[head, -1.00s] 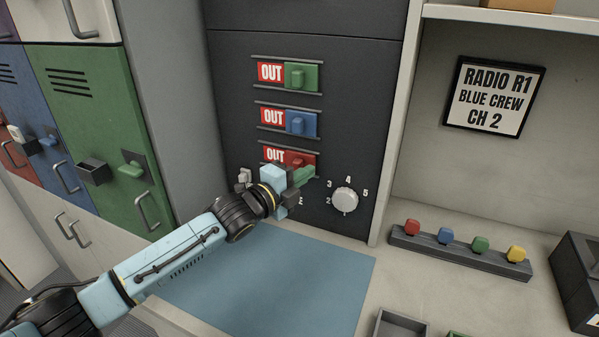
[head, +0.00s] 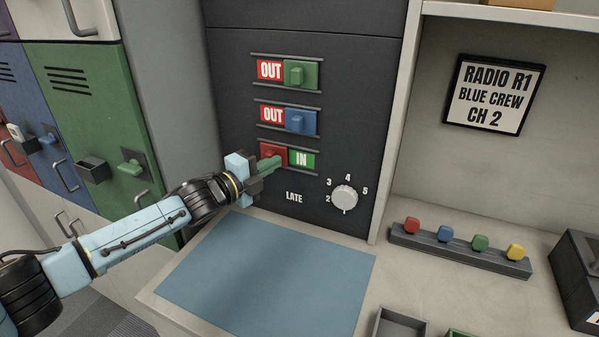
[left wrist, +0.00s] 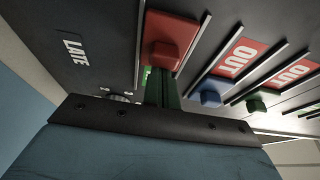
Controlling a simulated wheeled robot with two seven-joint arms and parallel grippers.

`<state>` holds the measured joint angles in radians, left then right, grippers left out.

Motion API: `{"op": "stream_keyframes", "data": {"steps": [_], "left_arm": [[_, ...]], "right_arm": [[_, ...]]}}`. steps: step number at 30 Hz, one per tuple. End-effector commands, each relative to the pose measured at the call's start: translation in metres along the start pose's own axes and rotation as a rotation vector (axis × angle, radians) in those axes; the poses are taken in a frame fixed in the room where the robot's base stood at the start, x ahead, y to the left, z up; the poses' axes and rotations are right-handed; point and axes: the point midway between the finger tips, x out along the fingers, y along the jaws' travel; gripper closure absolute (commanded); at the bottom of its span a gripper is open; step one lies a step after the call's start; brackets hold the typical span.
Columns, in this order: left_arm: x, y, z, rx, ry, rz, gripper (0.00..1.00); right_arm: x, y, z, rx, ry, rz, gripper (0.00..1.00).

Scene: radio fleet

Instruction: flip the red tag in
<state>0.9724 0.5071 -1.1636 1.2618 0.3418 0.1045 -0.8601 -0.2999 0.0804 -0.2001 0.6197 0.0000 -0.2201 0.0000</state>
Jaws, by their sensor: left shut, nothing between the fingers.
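The red tag (head: 275,154) is a sliding plate with a knob, in the lowest slot of the dark panel (head: 345,110). It sits at the left end of its slot, and a green IN label (head: 302,159) shows to its right. My left gripper (head: 277,163) is shut and empty, its green fingertips at the red tag's knob; I cannot tell whether they touch it. In the left wrist view the red tag (left wrist: 168,38) is just beyond the fingers (left wrist: 163,88). My right gripper is not in view.
Above, the blue tag (head: 300,121) and green tag (head: 301,75) sit at the right with OUT showing. A white dial (head: 344,198) is at lower right of the panel. A blue mat (head: 270,275) lies clear below. A rack of coloured knobs (head: 460,252) stands to the right.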

Motion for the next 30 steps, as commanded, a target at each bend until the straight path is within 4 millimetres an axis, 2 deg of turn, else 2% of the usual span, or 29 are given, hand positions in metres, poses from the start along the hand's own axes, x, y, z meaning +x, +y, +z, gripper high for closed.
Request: {"op": "stream_keyframes", "data": {"steps": [1,12,17,20,22,30], "left_arm": [[-0.002,0.000,0.005,0.002,-0.009,0.002,1.00],[0.000,0.000,0.004,0.001,-0.012,0.003,1.00],[0.011,-0.001,-0.018,-0.003,-0.001,0.001,1.00],[0.021,-0.001,-0.040,-0.004,0.007,0.000,1.00],[0.006,0.002,-0.035,0.001,0.001,0.004,1.00],[-0.044,0.001,-0.036,0.002,0.004,0.004,1.00]], "right_arm": [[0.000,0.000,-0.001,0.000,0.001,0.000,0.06],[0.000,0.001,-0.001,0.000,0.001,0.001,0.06],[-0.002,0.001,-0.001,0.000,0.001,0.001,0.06],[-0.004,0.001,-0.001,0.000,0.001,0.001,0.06],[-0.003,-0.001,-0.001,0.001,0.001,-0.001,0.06],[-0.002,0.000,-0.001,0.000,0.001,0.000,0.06]]}}
